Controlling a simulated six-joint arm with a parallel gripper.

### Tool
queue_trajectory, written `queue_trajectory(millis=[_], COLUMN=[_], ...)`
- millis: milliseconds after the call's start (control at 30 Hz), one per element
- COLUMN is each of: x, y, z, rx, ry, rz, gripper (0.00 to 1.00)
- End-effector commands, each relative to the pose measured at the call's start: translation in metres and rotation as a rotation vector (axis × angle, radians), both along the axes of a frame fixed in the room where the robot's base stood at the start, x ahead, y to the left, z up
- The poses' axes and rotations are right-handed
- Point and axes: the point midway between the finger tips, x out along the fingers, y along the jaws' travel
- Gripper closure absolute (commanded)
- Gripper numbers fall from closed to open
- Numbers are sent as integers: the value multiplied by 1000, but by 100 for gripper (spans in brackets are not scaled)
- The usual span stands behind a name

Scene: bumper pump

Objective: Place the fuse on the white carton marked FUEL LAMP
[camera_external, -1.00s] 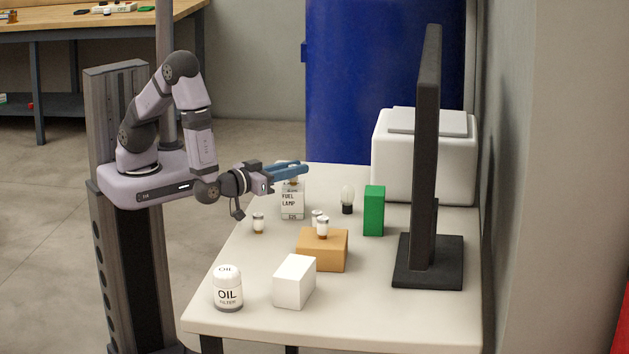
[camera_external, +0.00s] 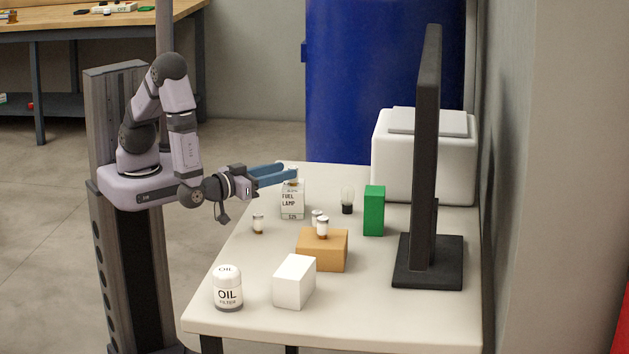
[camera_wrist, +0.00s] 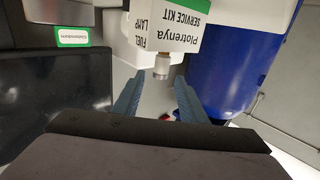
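The white carton marked FUEL LAMP (camera_external: 292,206) stands upright at the table's far left; its lettering appears upside down in the wrist view (camera_wrist: 145,38). A small fuse with a pale metal cap (camera_wrist: 162,70) shows against the carton in the wrist view. In the external view its cap (camera_external: 293,170) shows at the carton's top, partly hidden by my fingers. My gripper (camera_external: 289,170) is level beside the carton's top. Its blue fingers (camera_wrist: 158,77) are apart, with a gap on each side of the fuse, and hold nothing.
Similar small capped pieces stand on the table (camera_external: 258,224), behind the orange-brown box (camera_external: 318,256) and on it. A small glass bulb (camera_external: 347,200), green box (camera_external: 374,211), white box (camera_external: 294,281), oil filter (camera_external: 228,288) and black monitor (camera_external: 427,200) stand around. The front right tabletop is clear.

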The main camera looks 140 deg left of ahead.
Motion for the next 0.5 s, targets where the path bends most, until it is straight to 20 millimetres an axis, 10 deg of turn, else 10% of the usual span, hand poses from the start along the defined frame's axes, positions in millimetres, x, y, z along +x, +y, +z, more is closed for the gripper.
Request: queue_trajectory(millis=[500], x=[0], y=[-70], z=[0], rx=[1], ry=[0], rz=[-1], gripper=[62])
